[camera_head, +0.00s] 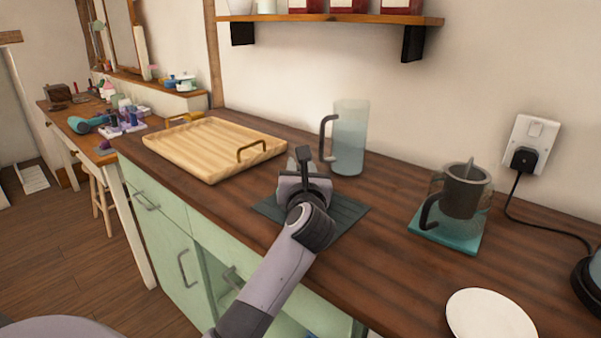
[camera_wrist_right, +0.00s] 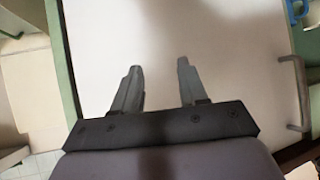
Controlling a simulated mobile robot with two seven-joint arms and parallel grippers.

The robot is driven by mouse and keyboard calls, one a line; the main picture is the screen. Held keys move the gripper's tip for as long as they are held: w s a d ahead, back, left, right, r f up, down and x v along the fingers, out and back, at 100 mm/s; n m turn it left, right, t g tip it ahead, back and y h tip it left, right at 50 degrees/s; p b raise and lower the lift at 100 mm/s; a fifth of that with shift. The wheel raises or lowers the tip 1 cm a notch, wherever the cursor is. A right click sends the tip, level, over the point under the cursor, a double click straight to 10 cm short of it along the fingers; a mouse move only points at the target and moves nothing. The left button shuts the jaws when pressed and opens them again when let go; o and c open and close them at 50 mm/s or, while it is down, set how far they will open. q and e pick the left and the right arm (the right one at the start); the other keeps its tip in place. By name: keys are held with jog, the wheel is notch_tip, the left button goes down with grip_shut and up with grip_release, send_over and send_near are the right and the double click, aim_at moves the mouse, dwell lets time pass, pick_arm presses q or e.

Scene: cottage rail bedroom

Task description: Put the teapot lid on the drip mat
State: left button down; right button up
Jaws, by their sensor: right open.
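The dark ribbed drip mat (camera_head: 348,212) lies on the wooden counter, partly hidden by my left gripper (camera_head: 301,163). That gripper is above the mat's left part; whether its fingers are apart or hold something cannot be made out. A glass teapot (camera_head: 478,215) with a grey metal infuser (camera_head: 466,190) stands on a teal square mat (camera_head: 442,238) at the right. I cannot make out a separate teapot lid. My right gripper (camera_wrist_right: 160,85) is open and empty in the wrist view, in front of a pale panel (camera_wrist_right: 215,50) with green edges.
A wooden tray (camera_head: 205,150) with handles lies left of the drip mat. A tall glass jug (camera_head: 350,140) stands just behind the mat. A white plate (camera_head: 490,316) is at the front right. A shelf (camera_head: 330,18) hangs above. A cabinet handle (camera_wrist_right: 302,95) shows in the wrist view.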

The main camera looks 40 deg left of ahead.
pick_arm(q)
jog(key=shift+f, duration=0.15)
jog(key=c, duration=0.8)
grip_release()
pick_arm(e)
jog(key=shift+r, duration=0.15)
